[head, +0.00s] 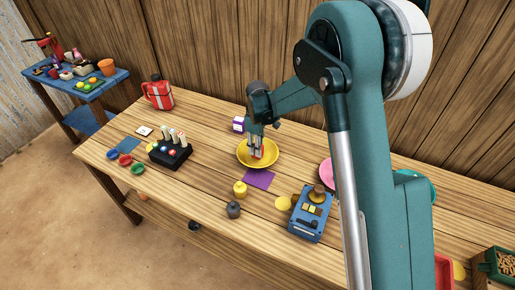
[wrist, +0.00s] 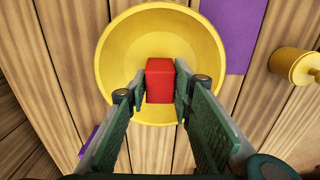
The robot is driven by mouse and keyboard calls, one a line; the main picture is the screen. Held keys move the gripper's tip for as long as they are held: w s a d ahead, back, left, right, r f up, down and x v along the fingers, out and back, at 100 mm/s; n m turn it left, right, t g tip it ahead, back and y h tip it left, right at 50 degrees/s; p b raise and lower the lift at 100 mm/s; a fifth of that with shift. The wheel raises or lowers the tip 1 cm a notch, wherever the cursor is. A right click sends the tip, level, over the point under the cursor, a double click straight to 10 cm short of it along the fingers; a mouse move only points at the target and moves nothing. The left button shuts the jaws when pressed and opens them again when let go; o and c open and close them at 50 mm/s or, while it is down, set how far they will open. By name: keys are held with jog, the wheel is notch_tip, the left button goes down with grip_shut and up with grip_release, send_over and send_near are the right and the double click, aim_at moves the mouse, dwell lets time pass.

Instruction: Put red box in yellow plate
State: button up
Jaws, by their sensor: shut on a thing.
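The red box (wrist: 160,80) is between the two fingers of my gripper (wrist: 161,92) in the wrist view, and the gripper is shut on it. The yellow plate (wrist: 115,55) lies behind the box in that view, and the box overlaps its inside. In the head view, my gripper (head: 257,147) is over the yellow plate (head: 271,159) on the wooden table. Only a little of the red box (head: 259,154) shows there between the fingers. I cannot tell whether the box touches the plate.
A purple mat (head: 259,179) lies in front of the plate, with a yellow weight (head: 240,188) beside it. A purple box (head: 238,124) stands behind the plate. A black block with pegs (head: 170,153) is to the left, and a blue scale (head: 310,215) to the right.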

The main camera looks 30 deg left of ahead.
jog(key=shift+f, duration=0.2)
jog(key=o, duration=0.9)
jog(key=shift+r, duration=0.2)
notch_tip(320, 180, up, 12)
jog(key=shift+p, duration=0.45)
dwell(0.5)
jog(key=shift+d+r, duration=0.1)
jog(key=shift+d, duration=0.05)
